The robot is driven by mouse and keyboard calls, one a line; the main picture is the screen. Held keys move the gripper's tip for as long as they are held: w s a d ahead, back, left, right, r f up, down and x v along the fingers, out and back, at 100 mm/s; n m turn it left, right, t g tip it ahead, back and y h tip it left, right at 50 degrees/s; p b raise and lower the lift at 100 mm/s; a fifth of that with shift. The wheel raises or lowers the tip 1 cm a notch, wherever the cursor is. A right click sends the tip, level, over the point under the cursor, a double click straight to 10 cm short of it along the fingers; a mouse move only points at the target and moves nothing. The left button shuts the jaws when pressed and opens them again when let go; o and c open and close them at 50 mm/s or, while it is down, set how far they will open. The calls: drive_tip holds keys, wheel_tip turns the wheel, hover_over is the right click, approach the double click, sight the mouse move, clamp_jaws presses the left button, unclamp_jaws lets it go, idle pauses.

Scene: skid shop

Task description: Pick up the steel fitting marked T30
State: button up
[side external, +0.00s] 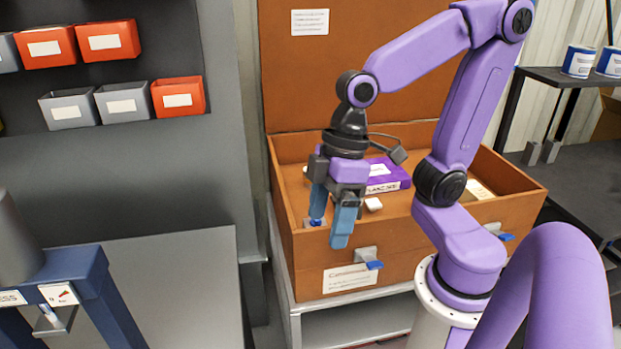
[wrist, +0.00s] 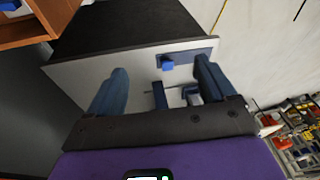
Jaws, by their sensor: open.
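I cannot make out a steel fitting marked T30 in either view. My gripper (side external: 328,229) has two blue fingers, spread apart and pointing down, at the front left part of an open orange-brown chest (side external: 450,232) in the side view. Nothing shows held between them. In the wrist view my gripper (wrist: 160,66) is open too, in front of a pale panel (wrist: 75,73) with a blue latch-like piece (wrist: 168,63). Small dark and grey pieces lower between the fingers are too unclear to name.
The chest holds a purple box (side external: 388,186) and a small white block (side external: 373,204). Its front has blue-tabbed latches (side external: 367,257). Orange bins (side external: 178,98) and grey bins (side external: 122,103) hang at left above a grey bench (side external: 180,285). A dark shelf with cans (side external: 578,62) stands at right.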

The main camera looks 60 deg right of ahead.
drive_tip(key=w+m+t+y, duration=0.2)
drive_tip(key=w+m+t, duration=0.35)
drive_tip(key=w, duration=1.25)
drive_tip(key=w+d+r+m+t+h, duration=0.1)
drive_tip(key=w+d+m+t+h, duration=0.6)
drive_tip(key=w+d, duration=0.8)
drive_tip(key=s+d+m+g+h, duration=0.25)
drive_tip(key=d+m+h, duration=0.2)
drive_tip(key=d, duration=0.75)
drive_tip(key=s+d+m+g+h, duration=0.25)
drive_tip(key=d+m+h, duration=0.2)
drive_tip(key=d, duration=0.85)
wheel_tip(320, 180, down, 24)
drive_tip(key=shift+g, duration=0.35)
drive_tip(key=shift+x, duration=5.75)
drive_tip(key=shift+w+a, duration=0.1)
drive_tip(key=shift+w, duration=0.1)
